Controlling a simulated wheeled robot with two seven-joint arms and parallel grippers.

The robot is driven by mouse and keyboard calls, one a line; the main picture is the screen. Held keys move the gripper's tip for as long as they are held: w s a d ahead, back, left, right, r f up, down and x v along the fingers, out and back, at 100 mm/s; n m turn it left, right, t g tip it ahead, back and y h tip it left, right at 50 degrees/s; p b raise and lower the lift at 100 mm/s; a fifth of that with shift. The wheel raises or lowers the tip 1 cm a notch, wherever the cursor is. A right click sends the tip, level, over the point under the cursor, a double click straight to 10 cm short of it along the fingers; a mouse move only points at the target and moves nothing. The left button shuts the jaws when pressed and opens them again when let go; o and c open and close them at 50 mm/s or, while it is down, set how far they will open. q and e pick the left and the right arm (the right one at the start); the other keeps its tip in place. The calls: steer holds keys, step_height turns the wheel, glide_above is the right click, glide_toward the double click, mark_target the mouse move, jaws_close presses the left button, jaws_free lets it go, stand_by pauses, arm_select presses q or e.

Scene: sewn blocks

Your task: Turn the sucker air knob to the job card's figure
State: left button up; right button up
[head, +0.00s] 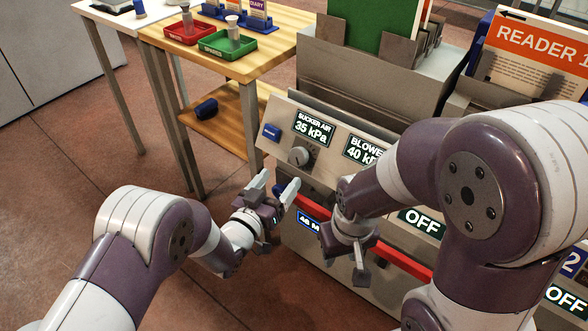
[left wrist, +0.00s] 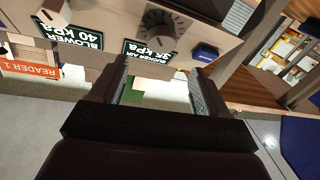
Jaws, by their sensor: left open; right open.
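The sucker air knob (head: 299,156) is a round grey dial on the slanted panel, under a display (head: 314,127) reading "SUCKER AIR 35 kPa". In the left wrist view the knob (left wrist: 160,31) shows upside down beyond my fingers, with dark marks around it. My left gripper (head: 273,188) is open and empty, below and left of the knob and apart from it. My right gripper (head: 345,270) is open and empty, low in front of the machine near the red bar. I cannot make out a job card figure.
A blower display (head: 364,150) reading 40 kPa is right of the knob, partly behind my right arm. A red bar (head: 405,263) runs across the machine's front. A wooden table (head: 262,62) with red and green trays stands at the left. The floor between is clear.

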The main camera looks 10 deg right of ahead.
mark_target(297, 157)
arm_select(q)
steer(key=b+x, duration=0.1)
steer(key=x, duration=0.6)
steer(key=shift+w+d+f+b, duration=0.1)
steer(key=shift+w+d+b, duration=0.1)
steer(key=shift+w+b, duration=0.1)
steer(key=shift+w+d, duration=0.35)
steer(key=c, duration=1)
